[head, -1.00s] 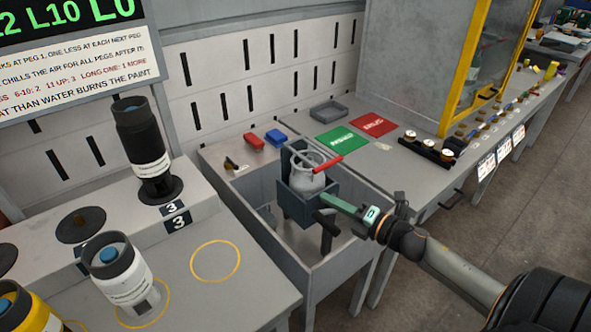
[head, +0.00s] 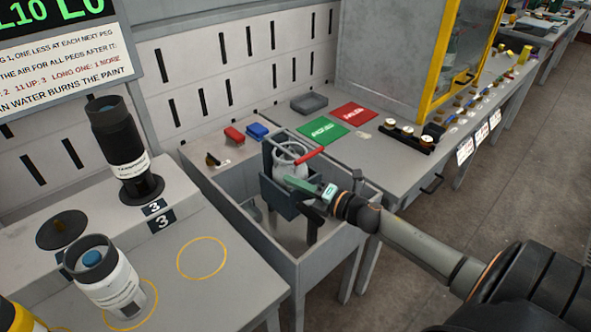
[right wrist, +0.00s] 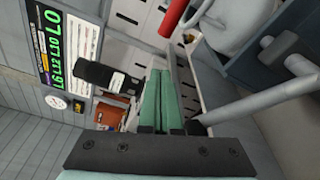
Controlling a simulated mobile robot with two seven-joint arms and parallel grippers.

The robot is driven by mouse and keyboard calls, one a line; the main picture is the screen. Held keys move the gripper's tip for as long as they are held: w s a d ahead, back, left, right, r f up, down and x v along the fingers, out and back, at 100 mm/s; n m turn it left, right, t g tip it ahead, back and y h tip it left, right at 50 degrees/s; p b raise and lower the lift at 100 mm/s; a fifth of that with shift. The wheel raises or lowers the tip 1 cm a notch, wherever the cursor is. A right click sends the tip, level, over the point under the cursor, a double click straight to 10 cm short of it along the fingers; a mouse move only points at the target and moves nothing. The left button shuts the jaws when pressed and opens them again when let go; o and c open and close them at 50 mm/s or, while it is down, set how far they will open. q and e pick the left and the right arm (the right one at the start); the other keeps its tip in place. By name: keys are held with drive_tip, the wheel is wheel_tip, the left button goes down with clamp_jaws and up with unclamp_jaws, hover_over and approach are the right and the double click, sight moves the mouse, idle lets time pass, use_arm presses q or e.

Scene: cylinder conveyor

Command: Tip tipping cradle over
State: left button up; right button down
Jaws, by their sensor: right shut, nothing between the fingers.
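The tipping cradle (head: 277,197) is a dark blue-grey box on a post inside a grey open-topped bin. It holds a light grey round vessel (head: 291,170) with a ring on top, and a red-ended handle (head: 309,154) reaches up to the right. My right gripper (head: 318,190) is shut and empty, with green fingers close against the cradle's right front side; I cannot tell if they touch. In the right wrist view the shut fingers (right wrist: 156,100) lie beside part of the vessel (right wrist: 222,22) and the red handle (right wrist: 176,14). My left gripper is not in view.
The bin (head: 258,243) has raised walls around the cradle. White (head: 108,280) and black (head: 118,150) cylinders stand on the left bench. Red (head: 234,135) and blue (head: 256,131) blocks, green (head: 322,131) and red (head: 354,113) mats lie behind.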

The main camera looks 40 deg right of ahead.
drive_tip(key=shift+w+d+r+p, duration=0.25)
drive_tip(key=shift+w+d+p, duration=0.05)
drive_tip(key=shift+w+d, duration=0.35)
drive_tip(key=shift+w+d+r+p, duration=0.25)
drive_tip(key=shift+w+d, duration=0.3)
drive_tip(key=shift+w, duration=0.05)
